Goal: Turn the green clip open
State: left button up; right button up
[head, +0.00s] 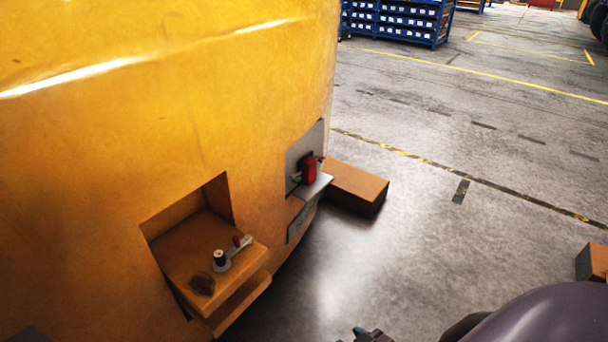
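A large yellow casting (120,130) fills the left of the head view. On its right side is a grey metal plate with a small ledge (316,187), where a red part (309,169) stands. A small pale-green piece (296,178) shows just left of the red part; it may be the green clip, but it is too small to tell its position. A dark part of what looks like my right gripper (368,336) shows at the bottom edge, well below and apart from the plate. Its fingers cannot be made out. My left gripper is not in view.
A recess in the casting has a yellow shelf (236,268) with a small metal lever (232,252) and pin. An orange-brown block (355,185) juts out beside the plate. Another block (594,262) is at the right edge. The grey floor between is clear. Blue racks (400,20) stand far back.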

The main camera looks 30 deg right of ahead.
aim_at(296, 179)
jog(key=i+l, duration=0.1)
jog(key=l, duration=0.25)
jog(key=i+l, duration=0.1)
jog(key=l, duration=0.3)
jog(key=i+l, duration=0.1)
jog(key=l, duration=0.25)
jog(key=i+l, duration=0.1)
jog(key=l, duration=0.25)
